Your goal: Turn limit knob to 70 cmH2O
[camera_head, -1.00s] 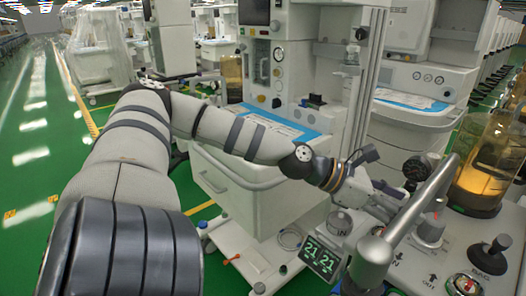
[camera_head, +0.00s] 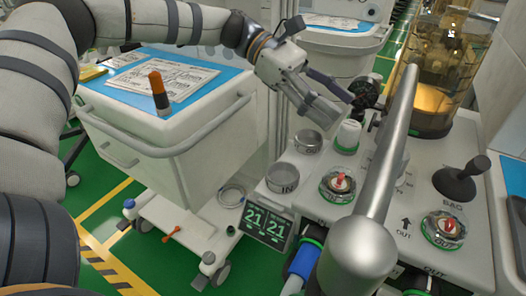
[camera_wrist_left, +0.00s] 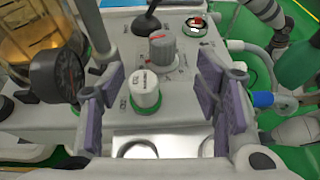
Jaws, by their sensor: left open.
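In the left wrist view a white knob with a green base (camera_wrist_left: 144,90) stands between the finger pads. A grey ribbed knob with a red mark (camera_wrist_left: 162,48) stands beyond it on the panel. I cannot read the lettering to tell which is the limit knob. My left gripper (camera_wrist_left: 165,100) is open and empty above the panel, with no clear contact on either knob. My right gripper is out of view.
The thick metal tube (camera_head: 385,170) rises across the panel. A black gauge (camera_head: 366,91), an amber canister (camera_head: 437,70) and a black bag lever (camera_head: 462,181) stand around it. A display reading 21 (camera_head: 267,222) hangs at the front. A cart with a drawer (camera_head: 165,130) is at left.

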